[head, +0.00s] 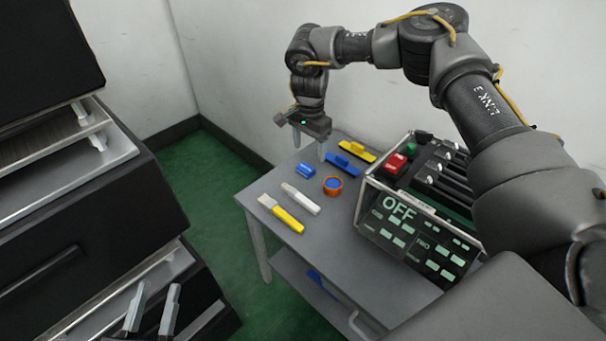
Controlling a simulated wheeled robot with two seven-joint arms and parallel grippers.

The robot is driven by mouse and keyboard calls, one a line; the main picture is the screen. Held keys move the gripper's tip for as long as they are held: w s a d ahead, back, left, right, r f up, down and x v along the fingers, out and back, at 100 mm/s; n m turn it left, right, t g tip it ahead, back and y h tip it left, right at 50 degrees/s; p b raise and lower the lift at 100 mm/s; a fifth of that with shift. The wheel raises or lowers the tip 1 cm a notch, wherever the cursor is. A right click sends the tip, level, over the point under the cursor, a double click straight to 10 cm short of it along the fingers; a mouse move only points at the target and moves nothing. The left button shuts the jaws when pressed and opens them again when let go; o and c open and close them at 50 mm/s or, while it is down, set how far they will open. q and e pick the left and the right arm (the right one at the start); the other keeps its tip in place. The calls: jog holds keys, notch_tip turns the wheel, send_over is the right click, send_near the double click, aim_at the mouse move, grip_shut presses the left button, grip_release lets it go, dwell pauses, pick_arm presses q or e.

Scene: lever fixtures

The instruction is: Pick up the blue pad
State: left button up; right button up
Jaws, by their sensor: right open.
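A small blue block (306,171), which looks like the blue pad, lies on the grey table (262,190) near its far left side. A longer blue piece with a raised part (343,162) lies just right of it. My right gripper (310,148) is open and empty, fingers pointing down, above the far left part of the table, behind the small blue block in the picture. Its fingers appear apart from the block. My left gripper (155,288) shows only its two fingers at the bottom left, spread apart with nothing between them, far from the table.
A yellow piece (362,151), an orange ring-shaped item (333,186), a white tool (301,199) and a yellow-handled tool (283,214) lie nearby. A control box reading OFF (397,207) stands at the right. A dark cabinet (75,215) fills the left.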

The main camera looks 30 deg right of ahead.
aim_at(306, 168)
jog(key=shift+a+f, duration=0.25)
jog(key=shift+f, duration=0.4)
jog(key=f, duration=0.1)
jog(key=f+b, duration=0.1)
jog(key=f, duration=0.2)
jog(key=shift+s+a+f+b, duration=0.1)
jog(key=shift+s+a+b, duration=0.1)
jog(key=shift+a+b, duration=0.1)
jog(key=shift+f, duration=0.5)
pick_arm(q)
jog(key=r+t, duration=0.1)
jog(key=a+r+t, duration=0.1)
jog(key=r+t+h, duration=0.1)
jog(key=shift+s+a+r+t, duration=0.2)
jog(key=shift+a+r+t, duration=0.1)
jog(key=shift+a, duration=0.1)
pick_arm(e)
jog(key=c, duration=1.1)
